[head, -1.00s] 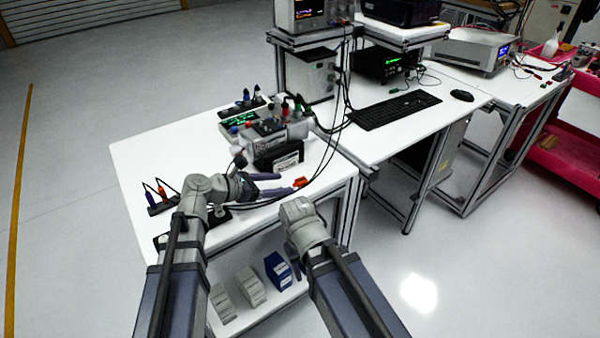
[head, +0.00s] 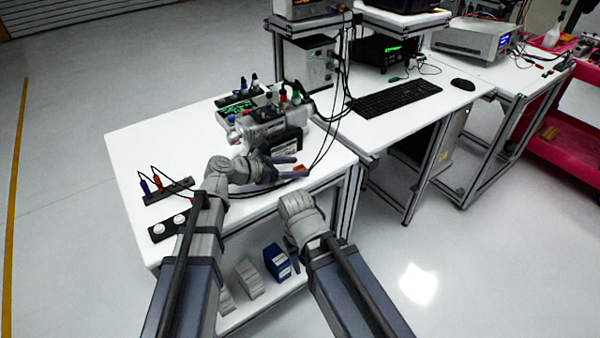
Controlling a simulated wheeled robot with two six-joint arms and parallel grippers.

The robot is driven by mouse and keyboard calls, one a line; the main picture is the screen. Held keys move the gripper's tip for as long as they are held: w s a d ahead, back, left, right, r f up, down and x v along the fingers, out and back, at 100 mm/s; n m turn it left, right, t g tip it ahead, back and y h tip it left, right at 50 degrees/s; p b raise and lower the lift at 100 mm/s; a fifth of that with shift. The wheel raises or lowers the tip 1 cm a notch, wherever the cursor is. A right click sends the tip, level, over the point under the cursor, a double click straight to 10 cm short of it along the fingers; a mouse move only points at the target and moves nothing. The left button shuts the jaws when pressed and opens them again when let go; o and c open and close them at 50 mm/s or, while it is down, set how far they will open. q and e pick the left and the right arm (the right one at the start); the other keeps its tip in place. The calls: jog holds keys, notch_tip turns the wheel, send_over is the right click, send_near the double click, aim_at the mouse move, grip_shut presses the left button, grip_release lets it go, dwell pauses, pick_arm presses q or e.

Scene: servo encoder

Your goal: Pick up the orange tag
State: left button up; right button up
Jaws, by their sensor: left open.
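The orange tag (head: 300,168) is a small orange piece low on the near right part of the white bench, in front of a black box with a white label (head: 283,146). My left gripper (head: 291,167) is open, with its two purple fingers pointing right at the tag. The fingertips are at or beside the tag; I cannot tell whether they touch it. Part of the tag is hidden by the fingers. My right gripper (head: 292,248) hangs in front of the bench edge, mostly hidden by its own wrist, and its jaws cannot be made out.
A grey device (head: 262,124) with coloured connectors stands behind the black box. Black cables (head: 328,140) run down near the tag's right side. A black strip (head: 168,191) with blue and orange plugs lies at left. The bench's middle left is clear. Boxes (head: 277,262) sit on the lower shelf.

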pick_arm(q)
jog(key=shift+w+d+f, duration=0.25)
jog(key=shift+d+f, duration=0.05)
jog(key=shift+d, duration=0.25)
jog(key=shift+c, duration=0.2)
grip_shut()
